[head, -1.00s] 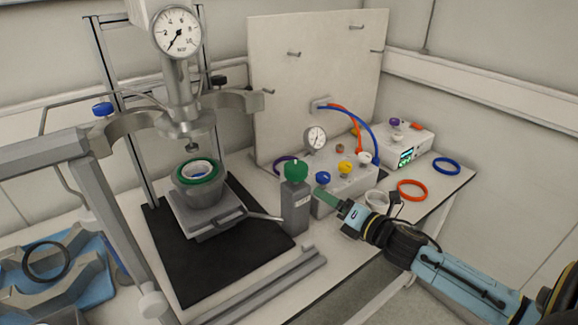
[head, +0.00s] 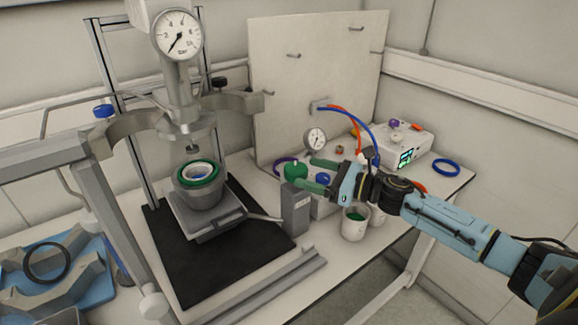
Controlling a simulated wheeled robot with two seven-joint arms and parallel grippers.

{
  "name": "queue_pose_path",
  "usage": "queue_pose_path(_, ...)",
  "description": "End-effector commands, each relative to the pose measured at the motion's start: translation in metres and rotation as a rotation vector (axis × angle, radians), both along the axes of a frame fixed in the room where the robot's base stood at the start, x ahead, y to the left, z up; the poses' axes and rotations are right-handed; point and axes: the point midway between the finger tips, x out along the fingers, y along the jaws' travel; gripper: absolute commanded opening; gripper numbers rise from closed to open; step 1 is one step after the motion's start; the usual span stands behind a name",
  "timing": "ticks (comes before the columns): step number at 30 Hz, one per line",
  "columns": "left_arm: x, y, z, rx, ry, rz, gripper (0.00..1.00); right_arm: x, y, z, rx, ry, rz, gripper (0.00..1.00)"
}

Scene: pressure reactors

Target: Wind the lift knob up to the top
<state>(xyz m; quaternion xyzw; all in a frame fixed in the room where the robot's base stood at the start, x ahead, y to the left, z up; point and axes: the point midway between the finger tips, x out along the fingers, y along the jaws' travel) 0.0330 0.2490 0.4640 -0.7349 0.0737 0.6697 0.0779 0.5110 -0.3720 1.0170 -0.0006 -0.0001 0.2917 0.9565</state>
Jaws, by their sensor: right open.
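My left gripper is not in view.
A valve box with a gauge (head: 315,138) is partly hidden behind my right gripper. White cups (head: 354,230) stand near the table's front edge. A white device (head: 404,144) and a blue ring (head: 446,168) are at right. A blue tray (head: 45,268) is at far left.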

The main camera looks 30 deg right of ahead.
Motion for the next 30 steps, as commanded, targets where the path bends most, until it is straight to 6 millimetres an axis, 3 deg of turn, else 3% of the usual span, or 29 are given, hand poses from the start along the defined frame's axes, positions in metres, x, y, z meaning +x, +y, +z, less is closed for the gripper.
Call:
queue_pose_path(12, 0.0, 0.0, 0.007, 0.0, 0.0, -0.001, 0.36, 0.048, 0.032, 0.001, 0.002, -0.001, -0.001, 0.76)
queue_pose_path(26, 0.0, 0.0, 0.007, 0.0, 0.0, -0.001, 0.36, 0.055, 0.037, 0.0, 0.001, 0.001, -0.001, 0.76)
queue_pose_path(30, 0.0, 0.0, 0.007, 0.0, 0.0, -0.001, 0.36, 0.055, 0.037, 0.0, 0.001, 0.001, 0.0, 0.57)
